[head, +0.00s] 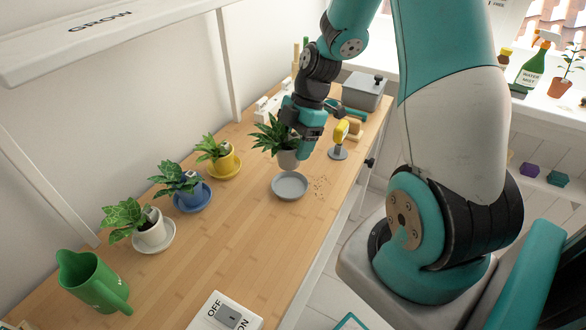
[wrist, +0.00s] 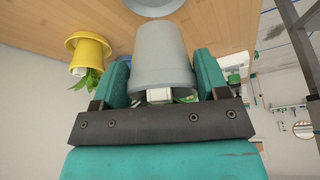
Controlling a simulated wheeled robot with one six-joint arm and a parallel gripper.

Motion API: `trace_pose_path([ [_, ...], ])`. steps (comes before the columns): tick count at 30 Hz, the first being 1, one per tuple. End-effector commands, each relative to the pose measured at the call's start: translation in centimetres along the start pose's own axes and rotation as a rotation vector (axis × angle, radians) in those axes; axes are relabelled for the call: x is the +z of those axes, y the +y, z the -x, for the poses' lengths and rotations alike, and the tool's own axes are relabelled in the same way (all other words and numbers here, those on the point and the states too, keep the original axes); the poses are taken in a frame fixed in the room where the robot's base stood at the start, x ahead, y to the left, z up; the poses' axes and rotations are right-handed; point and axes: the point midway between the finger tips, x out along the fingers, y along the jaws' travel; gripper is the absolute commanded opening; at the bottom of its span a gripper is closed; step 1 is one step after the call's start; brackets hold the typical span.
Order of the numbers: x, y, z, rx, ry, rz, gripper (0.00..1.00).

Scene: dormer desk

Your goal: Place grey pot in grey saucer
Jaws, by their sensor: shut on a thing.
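The grey pot (wrist: 161,55) with its leafy plant is held between the two fingers of my gripper (wrist: 162,82). In the head view the grey pot (head: 288,159) is partly hidden by leaves and my gripper (head: 300,135). The grey saucer (head: 290,186) lies empty on the desk, just in front of and below the pot. In the wrist view part of the grey saucer (wrist: 155,5) shows beyond the pot. The pot looks roughly upright; I cannot tell the exact gap beneath it.
Yellow (head: 226,164), blue (head: 190,194) and white (head: 150,232) potted plants stand on matching saucers along the left. A green watering can (head: 92,283) is at front left. A yellow-headed tool (head: 340,135) stands right of the pot. Crumbs lie right of the grey saucer.

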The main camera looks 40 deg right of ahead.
Motion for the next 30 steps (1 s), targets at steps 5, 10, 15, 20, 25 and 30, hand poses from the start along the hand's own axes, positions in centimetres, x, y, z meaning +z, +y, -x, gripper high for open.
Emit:
trace_pose_path([
  [5, 1.4, 0.0, -3.2, -0.001, 0.001, -0.002, 0.38],
  [10, 2.1, 0.0, -4.5, 0.001, 0.001, -0.004, 0.38],
  [15, 3.0, 0.0, -6.8, 0.000, 0.002, -0.005, 0.38],
  [20, 3.3, 0.0, -7.5, 0.003, 0.000, -0.004, 0.38],
  [25, 3.3, 0.0, -7.4, 0.004, 0.000, -0.004, 0.38],
  [30, 3.4, 0.0, -7.6, 0.003, 0.000, -0.004, 0.81],
])
